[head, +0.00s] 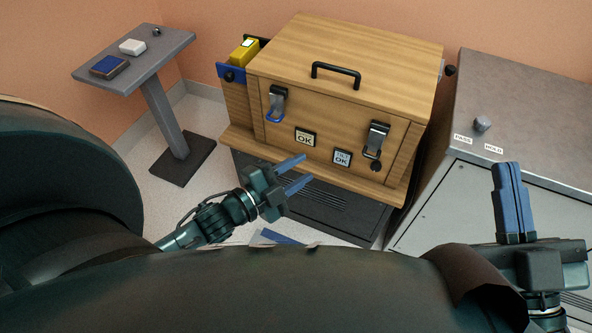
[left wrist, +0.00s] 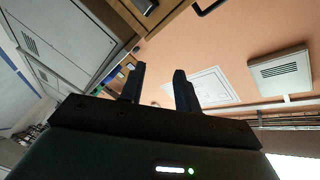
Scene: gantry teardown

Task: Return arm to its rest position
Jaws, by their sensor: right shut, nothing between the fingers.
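My left gripper (head: 298,174) is open and empty in the head view, in front of the lower edge of a wooden cabinet (head: 345,52). Its two blue fingers point right and stand apart. The same fingers show apart in the left wrist view (left wrist: 158,84), with nothing between them. My right gripper (head: 507,166) is at the right side of the head view, its blue fingers together and pointing up, with nothing held. It is in front of the grey metal cabinet (head: 515,100).
A grey stand (head: 160,62) at left carries a blue book (head: 109,66) and a white box (head: 132,47). A grey knob (head: 482,124) sits on the metal cabinet.

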